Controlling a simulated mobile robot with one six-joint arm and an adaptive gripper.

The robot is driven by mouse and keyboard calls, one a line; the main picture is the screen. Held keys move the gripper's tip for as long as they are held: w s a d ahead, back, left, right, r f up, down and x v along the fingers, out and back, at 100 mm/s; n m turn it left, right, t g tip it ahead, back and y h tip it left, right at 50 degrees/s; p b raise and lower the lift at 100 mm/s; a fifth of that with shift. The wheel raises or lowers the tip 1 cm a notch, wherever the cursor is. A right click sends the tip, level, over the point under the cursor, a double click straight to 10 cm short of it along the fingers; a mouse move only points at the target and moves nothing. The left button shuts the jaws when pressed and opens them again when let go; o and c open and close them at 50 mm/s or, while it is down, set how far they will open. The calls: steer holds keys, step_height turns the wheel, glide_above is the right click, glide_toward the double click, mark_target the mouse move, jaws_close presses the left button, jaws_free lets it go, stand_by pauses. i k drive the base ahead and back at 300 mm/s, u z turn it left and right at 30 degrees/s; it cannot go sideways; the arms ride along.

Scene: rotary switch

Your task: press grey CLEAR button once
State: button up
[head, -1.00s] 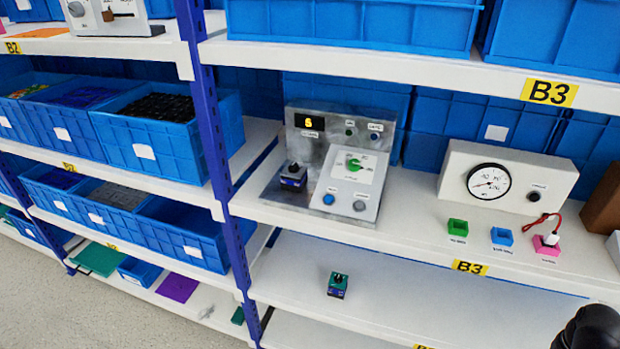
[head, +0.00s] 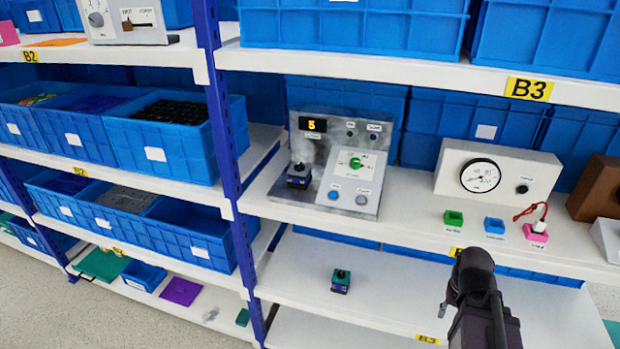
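The grey button (head: 361,200) is at the lower right of the sloped front of a metal control panel (head: 314,150) on the middle shelf. A blue button (head: 333,195) is to its left, and a green rotary knob (head: 356,162) is above them. The labels are too small to read for sure. A yellow display (head: 313,125) reads 5. My dark arm end (head: 474,290) is at the lower right, in front of the shelf and apart from the panel. Its fingers are not clear enough to tell open from shut.
A dark block with a knob (head: 299,176) stands at the panel's left. A gauge box (head: 516,170) and small green, blue and pink trays are to the right. A teal-and-blue block (head: 341,281) is on the shelf below. A blue post (head: 225,140) is left.

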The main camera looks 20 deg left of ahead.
mark_target(362, 200)
steer(key=u, duration=0.8)
steer(key=k, duration=1)
steer(key=z, duration=0.1)
steer(key=i, duration=0.85)
steer(key=u, duration=0.05)
